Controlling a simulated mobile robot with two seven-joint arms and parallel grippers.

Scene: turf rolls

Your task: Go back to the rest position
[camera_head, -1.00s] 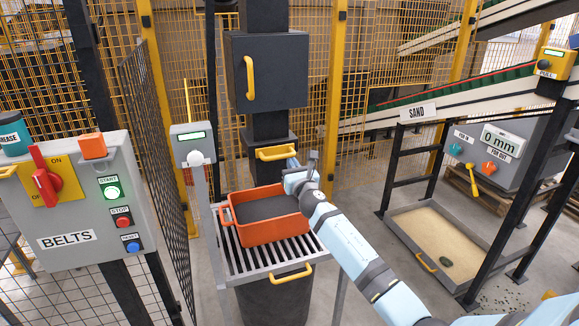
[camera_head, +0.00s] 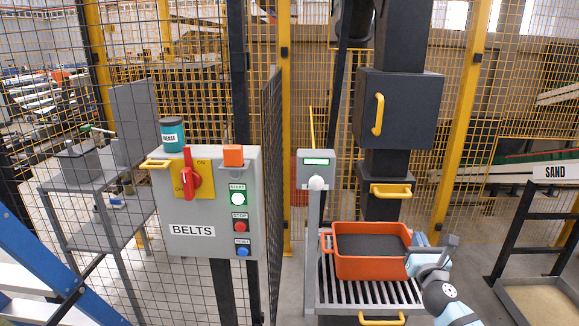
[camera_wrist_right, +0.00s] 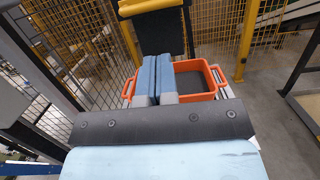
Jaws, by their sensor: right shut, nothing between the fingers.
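My right gripper (camera_head: 420,240) is beside the right end of the orange crate (camera_head: 368,267) in the head view. Its two blue fingers are pressed together and empty; they also show in the wrist view (camera_wrist_right: 155,64), in front of the crate's left part. The crate holds a dark, flat filling (camera_head: 370,246) and sits on a grey slatted stand (camera_head: 345,296). I cannot tell whether the gripper touches the crate. My left gripper is not in view.
A grey BELTS panel (camera_head: 208,213) with a red switch and buttons stands left. A post with a green display (camera_head: 316,163) is beside the stand. A dark column with a yellow-handled box (camera_head: 403,110) rises behind the crate. The sand tray (camera_head: 545,300) is at right.

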